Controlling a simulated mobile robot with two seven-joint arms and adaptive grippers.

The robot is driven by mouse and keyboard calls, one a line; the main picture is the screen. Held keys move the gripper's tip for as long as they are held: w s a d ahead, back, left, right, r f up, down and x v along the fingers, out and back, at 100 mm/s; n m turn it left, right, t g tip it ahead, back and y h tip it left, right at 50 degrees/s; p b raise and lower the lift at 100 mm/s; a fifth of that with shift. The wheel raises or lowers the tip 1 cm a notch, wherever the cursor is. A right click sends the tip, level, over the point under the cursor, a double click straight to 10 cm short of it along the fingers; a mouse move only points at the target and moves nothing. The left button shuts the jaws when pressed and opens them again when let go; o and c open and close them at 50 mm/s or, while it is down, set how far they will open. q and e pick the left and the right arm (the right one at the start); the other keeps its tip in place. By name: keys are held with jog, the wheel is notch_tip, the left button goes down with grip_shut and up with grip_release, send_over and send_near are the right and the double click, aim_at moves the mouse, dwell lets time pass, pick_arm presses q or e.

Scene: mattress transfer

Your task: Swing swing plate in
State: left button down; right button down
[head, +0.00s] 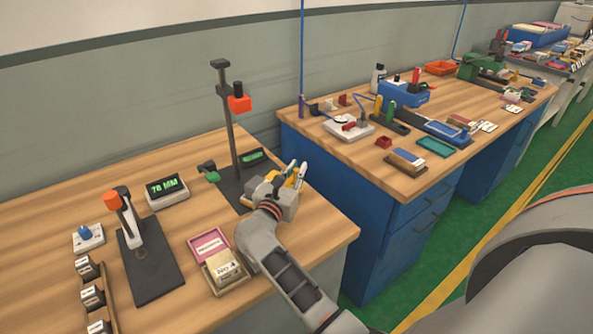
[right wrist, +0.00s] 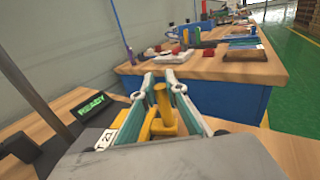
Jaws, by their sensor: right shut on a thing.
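My right gripper (head: 293,178) is at the tall black press stand (head: 233,125), over its base, near the right end of the near wooden table. In the right wrist view its two fingers (right wrist: 160,92) close around a yellow upright post (right wrist: 162,108), which rises from a yellow piece that looks like the swing plate (right wrist: 160,128). The gripper and wrist hide most of this plate and how it joins the stand. A white tag on yellow (right wrist: 105,140) shows beside the fingers. A green display on the stand (right wrist: 90,107) reads READY. My left gripper is not in view.
A second stand with an orange top (head: 118,202), a display box reading 78 MM (head: 167,191), a pink tray (head: 208,246) and a card box (head: 225,272) stand on the near table. A second bench (head: 400,178) with blue drawers stands beyond a gap.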

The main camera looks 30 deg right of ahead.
jog(key=shift+r, duration=0.1)
jog(key=c, duration=2)
grip_release()
notch_tip(320, 180, up, 10)
